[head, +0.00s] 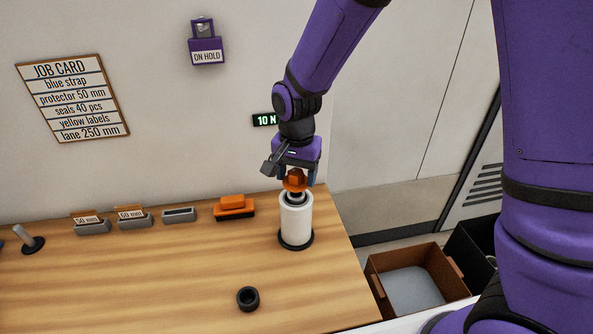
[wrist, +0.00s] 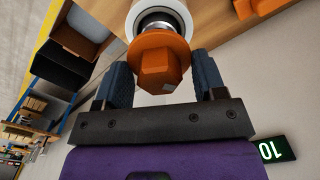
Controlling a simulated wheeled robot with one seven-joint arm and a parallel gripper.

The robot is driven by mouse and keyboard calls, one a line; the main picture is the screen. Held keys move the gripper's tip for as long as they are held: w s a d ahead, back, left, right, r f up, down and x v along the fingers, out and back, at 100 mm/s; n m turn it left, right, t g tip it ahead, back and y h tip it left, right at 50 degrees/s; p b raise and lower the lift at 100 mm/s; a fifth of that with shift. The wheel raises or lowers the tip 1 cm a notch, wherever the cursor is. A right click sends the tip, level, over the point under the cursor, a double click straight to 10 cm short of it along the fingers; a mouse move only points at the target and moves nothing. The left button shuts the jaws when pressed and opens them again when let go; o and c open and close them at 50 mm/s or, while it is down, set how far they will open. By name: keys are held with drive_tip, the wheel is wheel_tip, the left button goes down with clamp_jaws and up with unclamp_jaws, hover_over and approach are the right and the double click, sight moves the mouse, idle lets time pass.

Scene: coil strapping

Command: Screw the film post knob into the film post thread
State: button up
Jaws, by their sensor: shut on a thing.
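The orange film post knob (head: 294,181) sits at the top of the film post, just above a white film roll (head: 296,217) that stands upright on a black base. My gripper (head: 294,176) comes down from above and is shut on the knob. In the wrist view the knob (wrist: 158,62) is between the two blue finger pads of my gripper (wrist: 160,78). A silvery post end (wrist: 153,24) shows between the knob and the white roll. How far the knob is on the thread cannot be told.
A black ring (head: 248,298) lies on the wooden table (head: 170,285). An orange block on a dark base (head: 234,208) and small labelled holders (head: 134,220) stand along the back. A brown bin (head: 415,280) is right of the table. A small display (head: 265,120) reads "10 N".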

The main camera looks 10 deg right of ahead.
drive_tip(key=shift+f, duration=1.3)
drive_tip(key=o, duration=1.4)
drive_tip(key=shift+c, duration=0.2)
